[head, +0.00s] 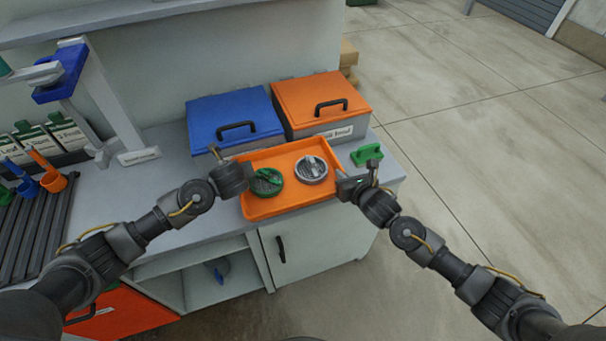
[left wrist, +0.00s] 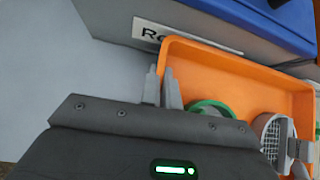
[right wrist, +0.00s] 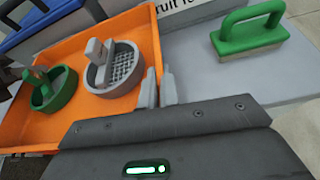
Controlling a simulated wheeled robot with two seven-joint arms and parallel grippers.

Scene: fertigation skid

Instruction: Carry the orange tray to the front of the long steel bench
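The orange tray (head: 318,195) is on or just above the steel bench (head: 180,160), near its front edge at the right end; I cannot tell if it touches. It holds a green-rimmed round strainer (head: 267,182) and a grey one (head: 311,169). My left gripper (left wrist: 162,88) has its fingers close together on either side of the tray's left wall (left wrist: 168,60). My right gripper (right wrist: 160,90) does the same at the tray's right wall (right wrist: 155,45). Both seem shut on the walls; the grip itself is partly hidden by the fingers.
A blue-lidded box (head: 235,112) and an orange-lidded box (head: 320,98) stand right behind the tray. A green-handled block (head: 367,155) lies to its right, close to my right gripper. The bench left of the tray is clear up to a grey stand (head: 110,100).

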